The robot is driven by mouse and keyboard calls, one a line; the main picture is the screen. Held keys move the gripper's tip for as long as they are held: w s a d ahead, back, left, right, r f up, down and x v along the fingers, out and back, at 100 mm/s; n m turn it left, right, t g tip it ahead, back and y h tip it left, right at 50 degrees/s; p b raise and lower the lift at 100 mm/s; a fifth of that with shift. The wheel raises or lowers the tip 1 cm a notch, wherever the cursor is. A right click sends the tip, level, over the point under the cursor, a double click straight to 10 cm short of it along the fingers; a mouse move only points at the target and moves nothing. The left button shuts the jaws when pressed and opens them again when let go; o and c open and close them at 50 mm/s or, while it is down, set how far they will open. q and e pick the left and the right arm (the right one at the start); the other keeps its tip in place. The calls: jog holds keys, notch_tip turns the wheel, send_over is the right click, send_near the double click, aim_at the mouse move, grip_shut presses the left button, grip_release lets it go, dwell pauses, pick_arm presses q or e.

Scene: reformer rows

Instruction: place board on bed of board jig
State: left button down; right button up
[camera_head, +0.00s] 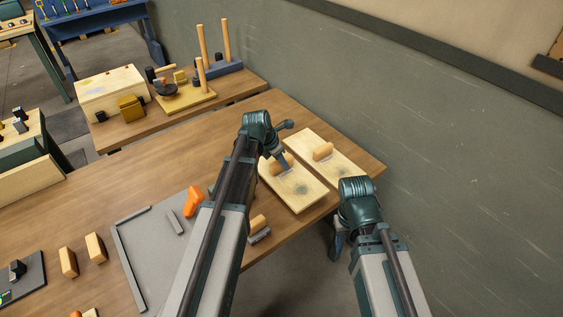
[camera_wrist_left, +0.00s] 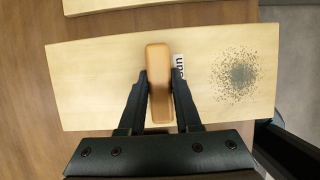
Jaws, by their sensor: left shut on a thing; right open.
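A pale wooden board (camera_head: 303,198) with a tan handle and a dark speckled patch lies at the right end of the table. It fills much of the left wrist view (camera_wrist_left: 100,80). My left gripper (camera_head: 281,165) is shut on the board's handle, with one finger on each side in the left wrist view (camera_wrist_left: 160,88). I cannot tell whether the board is clear of the table. A grey plate with raised edge strips (camera_head: 150,243), seemingly the board jig's bed, is left of my left arm, which partly hides it. My right gripper (camera_head: 338,244) is open beyond the table's edge, partly hidden by its wrist.
A second pale board (camera_head: 343,167) with a handle lies just behind the first. An orange piece (camera_head: 193,201) and a grey bar (camera_head: 175,222) are at the plate. Wooden blocks (camera_head: 96,248) stand left of it. A wall (camera_head: 430,150) runs close behind the table.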

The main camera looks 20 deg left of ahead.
pick_arm(q)
jog(key=shift+r+p, duration=1.75)
jog(key=shift+r, duration=0.6)
pick_arm(e)
jog(key=shift+r, duration=2.4)
